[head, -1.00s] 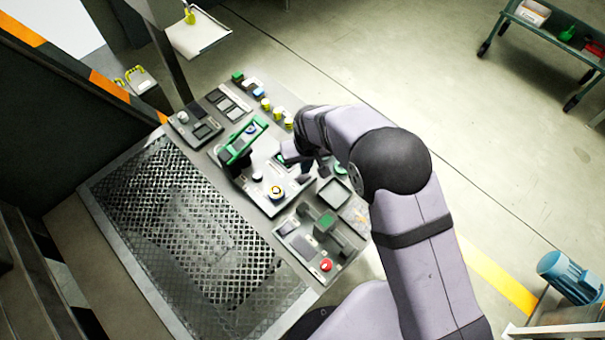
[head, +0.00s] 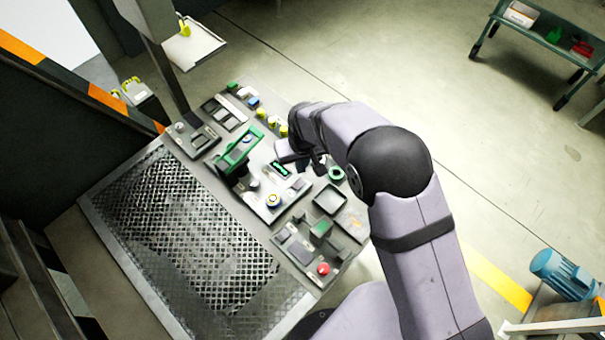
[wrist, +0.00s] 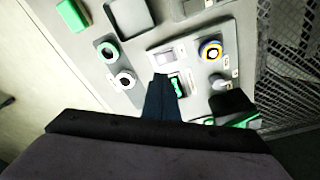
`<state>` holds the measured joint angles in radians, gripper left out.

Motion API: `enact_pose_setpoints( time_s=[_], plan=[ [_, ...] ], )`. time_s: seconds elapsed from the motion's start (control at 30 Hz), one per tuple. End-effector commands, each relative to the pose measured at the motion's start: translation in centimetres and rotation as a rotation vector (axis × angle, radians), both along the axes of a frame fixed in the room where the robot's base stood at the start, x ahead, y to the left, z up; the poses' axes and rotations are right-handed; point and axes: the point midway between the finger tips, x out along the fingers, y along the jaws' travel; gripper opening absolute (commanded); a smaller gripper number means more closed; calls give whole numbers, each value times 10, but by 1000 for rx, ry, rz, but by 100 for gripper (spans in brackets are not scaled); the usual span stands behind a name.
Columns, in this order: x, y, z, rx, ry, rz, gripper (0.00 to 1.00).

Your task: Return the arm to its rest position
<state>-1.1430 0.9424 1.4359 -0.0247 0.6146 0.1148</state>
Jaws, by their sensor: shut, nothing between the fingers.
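My arm (head: 412,215) reaches in from the lower right over a grey work panel (head: 222,163). In the wrist view my gripper's dark fingers (wrist: 163,97) are together and empty. I cannot tell the exact height over the panel.
The panel carries a green-framed fixture (head: 240,148), a yellow-ringed knob (head: 273,200), a green ring (head: 336,174), a square tray (head: 328,199) and a red button (head: 323,269). A blue motor (head: 565,274) lies at lower right. A cart (head: 545,38) stands at upper right.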

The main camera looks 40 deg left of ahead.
Motion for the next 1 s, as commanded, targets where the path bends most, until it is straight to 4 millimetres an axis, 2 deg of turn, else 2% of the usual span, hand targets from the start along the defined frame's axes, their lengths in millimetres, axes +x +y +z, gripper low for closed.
enact_pose_setpoints(
  time_s=[0.17,0.27,0.37,0.47,0.57,0.6,0.73,0.87,0.9,1.0],
  plan=[
    [2,-1,1,0,0,-4,0],
    [12,-10,7,0,0,-26,0],
    [31,-30,19,-5,3,-73,0],
    [57,-66,36,-14,8,-148,0],
    [85,-117,58,-25,15,-247,0],
    [95,-141,68,-29,19,-290,0],
    [113,-224,95,-44,35,-444,0],
    [108,-310,118,-57,56,-604,0],
    [102,-335,123,-61,64,-654,0],
    [81,-390,133,-69,81,-770,0]
  ],
)
